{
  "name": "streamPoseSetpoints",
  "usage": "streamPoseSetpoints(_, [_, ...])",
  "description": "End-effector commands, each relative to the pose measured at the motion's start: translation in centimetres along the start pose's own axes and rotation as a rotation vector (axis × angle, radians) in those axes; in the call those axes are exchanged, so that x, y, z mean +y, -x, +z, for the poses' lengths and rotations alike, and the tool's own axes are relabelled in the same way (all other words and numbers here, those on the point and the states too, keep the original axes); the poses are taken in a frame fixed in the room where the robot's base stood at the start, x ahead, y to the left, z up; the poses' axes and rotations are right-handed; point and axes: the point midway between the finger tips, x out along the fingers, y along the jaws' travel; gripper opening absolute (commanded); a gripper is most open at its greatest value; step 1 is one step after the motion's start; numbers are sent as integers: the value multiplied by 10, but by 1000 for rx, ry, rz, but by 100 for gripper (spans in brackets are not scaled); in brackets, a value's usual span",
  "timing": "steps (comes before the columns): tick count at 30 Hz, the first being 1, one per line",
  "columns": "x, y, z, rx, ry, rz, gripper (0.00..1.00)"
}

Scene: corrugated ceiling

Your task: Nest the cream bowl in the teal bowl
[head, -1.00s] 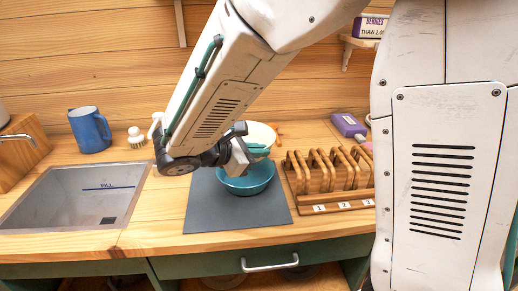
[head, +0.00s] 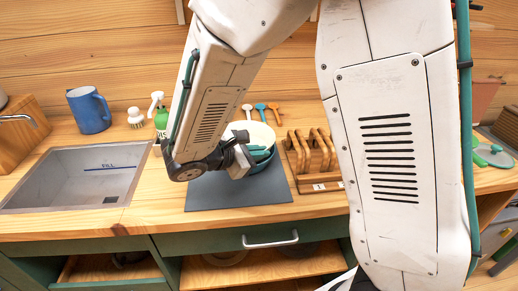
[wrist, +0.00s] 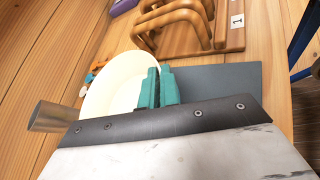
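The cream bowl (head: 262,132) is tilted, and its pale inside shows behind my gripper (head: 260,153) in the head view. In the wrist view the cream bowl (wrist: 115,88) lies left of my teal fingertips (wrist: 159,87). They are close together on its near rim, one on each side. The teal bowl (head: 266,167) is on the dark grey mat (head: 235,194), just below the fingers and partly hidden by my gripper. I cannot see the teal bowl in the wrist view. Whether the bowls touch is hidden.
A wooden rack (head: 313,155) stands close right of the bowls. The sink (head: 80,178) is to the left, with a blue mug (head: 89,110), a brush (head: 136,117) and a green spray bottle (head: 160,115) behind it. Several spoons (head: 260,110) lie behind the bowls. The mat's front is clear.

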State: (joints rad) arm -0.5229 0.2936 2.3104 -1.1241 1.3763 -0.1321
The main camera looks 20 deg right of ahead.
Motion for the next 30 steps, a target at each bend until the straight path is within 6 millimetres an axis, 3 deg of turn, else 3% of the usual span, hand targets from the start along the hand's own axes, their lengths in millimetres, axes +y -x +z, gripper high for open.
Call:
streamPoseSetpoints(5, [0, 0, 0, 0, -1, 0, 0])
streamPoseSetpoints(8, [0, 0, 0, 0, -1, 0, 28])
streamPoseSetpoints(19, [0, 6, 0, 0, 0, 1, 29])
streamPoseSetpoints(30, [0, 65, -1, 2, 0, 3, 29])
